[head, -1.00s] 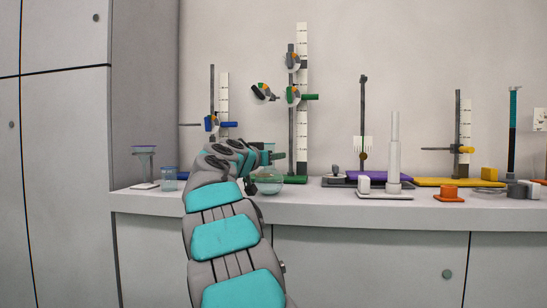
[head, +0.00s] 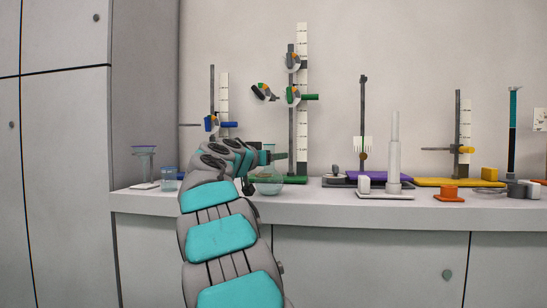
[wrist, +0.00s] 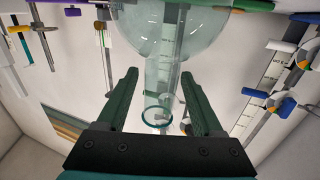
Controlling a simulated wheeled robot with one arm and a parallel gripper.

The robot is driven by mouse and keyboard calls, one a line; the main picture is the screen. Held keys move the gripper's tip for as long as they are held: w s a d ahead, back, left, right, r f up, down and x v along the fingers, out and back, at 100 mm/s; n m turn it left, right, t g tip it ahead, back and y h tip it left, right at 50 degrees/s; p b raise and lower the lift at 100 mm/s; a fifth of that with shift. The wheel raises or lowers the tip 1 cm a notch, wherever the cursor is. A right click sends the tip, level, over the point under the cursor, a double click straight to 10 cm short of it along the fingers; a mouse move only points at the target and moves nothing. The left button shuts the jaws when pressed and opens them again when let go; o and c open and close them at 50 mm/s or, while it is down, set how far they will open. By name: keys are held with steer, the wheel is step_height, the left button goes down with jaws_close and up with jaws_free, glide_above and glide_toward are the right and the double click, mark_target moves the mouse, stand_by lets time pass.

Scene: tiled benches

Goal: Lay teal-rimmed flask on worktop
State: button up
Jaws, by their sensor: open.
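The teal-rimmed flask (wrist: 165,45) is clear glass with a round bulb and a straight neck. In the wrist view, which looks upside down, the bulb is at the top and the teal rim is low, near my palm. My gripper (wrist: 160,77) is open, with one dark green finger on each side of the neck and gaps showing. In the head view, the flask's bulb (head: 269,182) is low on the worktop (head: 330,209), beside the green-based stand. The flask looks upright.
The tall stand with green clamps (head: 291,130) rises close behind the flask. The blue-clamp stand (head: 212,100) and a small beaker (head: 169,180) are to the left. A white cylinder (head: 394,150), orange block (head: 448,194) and yellow-based stand are right. The front strip of worktop is clear.

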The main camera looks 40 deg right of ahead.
steer(key=b+v, duration=0.1)
steer(key=v, duration=1)
